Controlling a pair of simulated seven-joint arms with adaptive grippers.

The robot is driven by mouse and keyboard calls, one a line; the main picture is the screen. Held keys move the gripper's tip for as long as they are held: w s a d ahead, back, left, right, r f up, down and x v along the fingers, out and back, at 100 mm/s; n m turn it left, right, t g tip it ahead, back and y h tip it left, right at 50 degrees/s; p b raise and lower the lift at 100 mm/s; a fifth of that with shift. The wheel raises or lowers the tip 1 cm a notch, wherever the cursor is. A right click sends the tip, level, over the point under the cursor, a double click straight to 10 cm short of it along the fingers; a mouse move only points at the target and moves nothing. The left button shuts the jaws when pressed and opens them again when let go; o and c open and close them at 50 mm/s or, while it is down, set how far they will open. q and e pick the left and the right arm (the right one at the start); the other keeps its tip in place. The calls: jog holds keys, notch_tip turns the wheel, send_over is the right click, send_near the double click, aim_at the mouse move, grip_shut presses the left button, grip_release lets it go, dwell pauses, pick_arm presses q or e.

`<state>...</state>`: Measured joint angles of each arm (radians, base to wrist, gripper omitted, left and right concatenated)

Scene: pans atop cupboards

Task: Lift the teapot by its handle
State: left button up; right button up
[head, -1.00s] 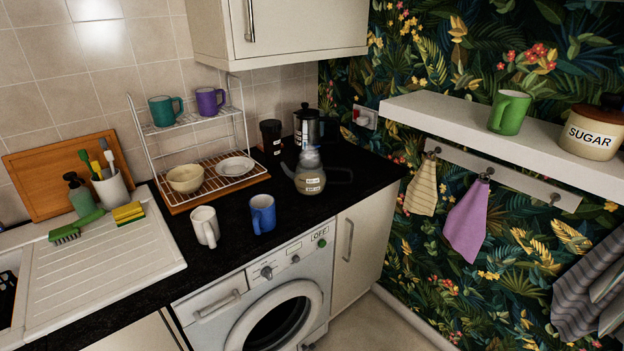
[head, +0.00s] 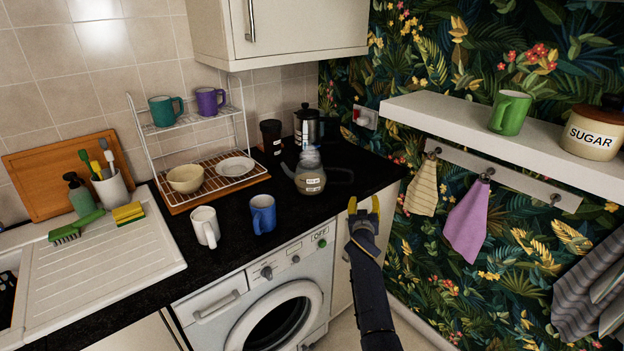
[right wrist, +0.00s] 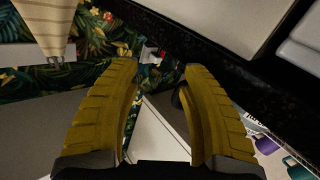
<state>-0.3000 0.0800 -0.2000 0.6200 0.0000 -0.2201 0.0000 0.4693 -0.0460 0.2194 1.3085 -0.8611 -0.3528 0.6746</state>
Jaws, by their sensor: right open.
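My right gripper (head: 364,204) has yellow fingers and is open and empty. In the head view it appears just below and right of the handle, by the worktop's front edge, apart from the teapot. Its spread fingers fill the right wrist view (right wrist: 160,90). A small dark curved thing shows beside the right-hand finger there; I cannot tell what it is. My left gripper is out of view.
A blue mug (head: 263,214) and a white mug (head: 205,227) stand left of the teapot. A black and silver coffee press (head: 307,128) stands behind it. A wire rack (head: 190,162) holds crockery. Towels hang under the shelf (head: 470,130) at right.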

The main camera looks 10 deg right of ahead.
aim_at(351, 181)
jog(key=shift+m, duration=0.6)
jog(key=w+a+r, duration=0.1)
jog(key=a+r, duration=0.1)
jog(key=w+a+r, duration=0.2)
jog(key=shift+w+a+r, duration=0.15)
jog(key=shift+w+r, duration=0.1)
jog(key=shift+w, duration=0.05)
jog(key=shift+x, duration=2.7)
grip_shut()
jog(key=shift+r, duration=0.1)
